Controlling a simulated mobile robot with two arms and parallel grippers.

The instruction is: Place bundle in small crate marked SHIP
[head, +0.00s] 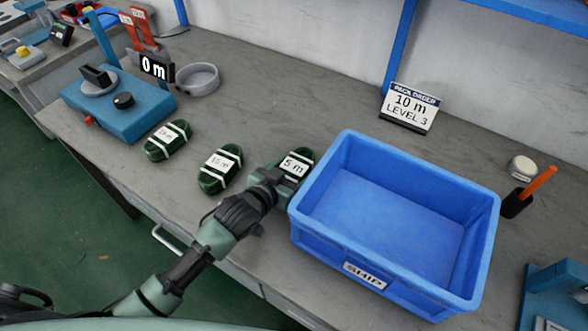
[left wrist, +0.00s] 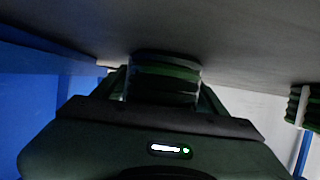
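Three dark green cable bundles with white bands lie on the bench in the head view. The left bundle (head: 168,140) has a label too small to read surely, the middle bundle (head: 220,168) seems to read 10 m, and the right bundle (head: 297,163) reads 5 m. My left gripper (head: 277,180) is at the near side of the 5 m bundle. In the left wrist view a banded green bundle (left wrist: 165,78) sits between the fingers; their grip on it is unclear. The blue crate (head: 365,245) marked SHIP stands right of the gripper, empty. My right gripper is out of view.
A card (head: 409,107) behind the crate reads pack order, 10 m, level 3. A blue device (head: 118,103) with a 0 m display and a grey round dish (head: 198,77) stand at left. An orange-handled tool in a black holder (head: 516,205) is right of the crate.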

